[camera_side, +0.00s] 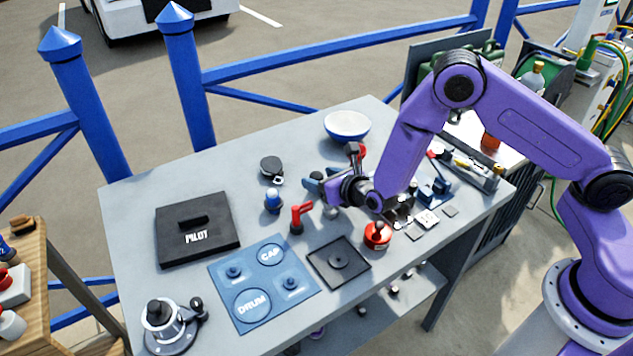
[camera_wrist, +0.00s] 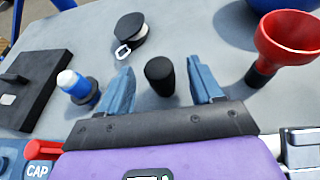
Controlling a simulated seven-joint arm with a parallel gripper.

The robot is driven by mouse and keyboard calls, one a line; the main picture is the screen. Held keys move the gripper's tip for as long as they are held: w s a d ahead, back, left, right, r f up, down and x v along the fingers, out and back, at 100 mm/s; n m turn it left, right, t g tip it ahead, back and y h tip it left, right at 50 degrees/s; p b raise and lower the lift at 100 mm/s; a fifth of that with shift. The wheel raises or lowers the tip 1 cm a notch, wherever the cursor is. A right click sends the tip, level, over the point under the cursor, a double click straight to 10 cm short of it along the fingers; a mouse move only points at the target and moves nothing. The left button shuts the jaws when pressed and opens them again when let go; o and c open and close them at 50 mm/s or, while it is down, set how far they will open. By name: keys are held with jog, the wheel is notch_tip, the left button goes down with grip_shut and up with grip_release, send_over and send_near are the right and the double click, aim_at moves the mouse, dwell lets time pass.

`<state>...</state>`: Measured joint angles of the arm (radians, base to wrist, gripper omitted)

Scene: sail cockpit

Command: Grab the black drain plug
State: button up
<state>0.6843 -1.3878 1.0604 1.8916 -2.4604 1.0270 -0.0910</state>
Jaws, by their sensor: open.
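My gripper (camera_side: 318,190) is over the middle of the grey table in the side view, pointing left with its blue fingers apart. In the wrist view, a short black cylinder with a rounded top (camera_wrist: 160,77) stands between the open fingers (camera_wrist: 160,68), with a visible gap on each side. It looks like the drain plug.
A blue-and-white piece (camera_side: 273,202) and a red-handled piece (camera_side: 299,217) stand close by. A red funnel (camera_wrist: 287,42) is right of the fingers, near a bowl (camera_side: 347,126). The PILOT panel (camera_side: 180,248) and blue CAP/DRUM plate (camera_side: 235,313) lie nearer the front left.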

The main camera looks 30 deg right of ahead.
jog(key=c, duration=1.1)
jog(key=shift+r, duration=0.15)
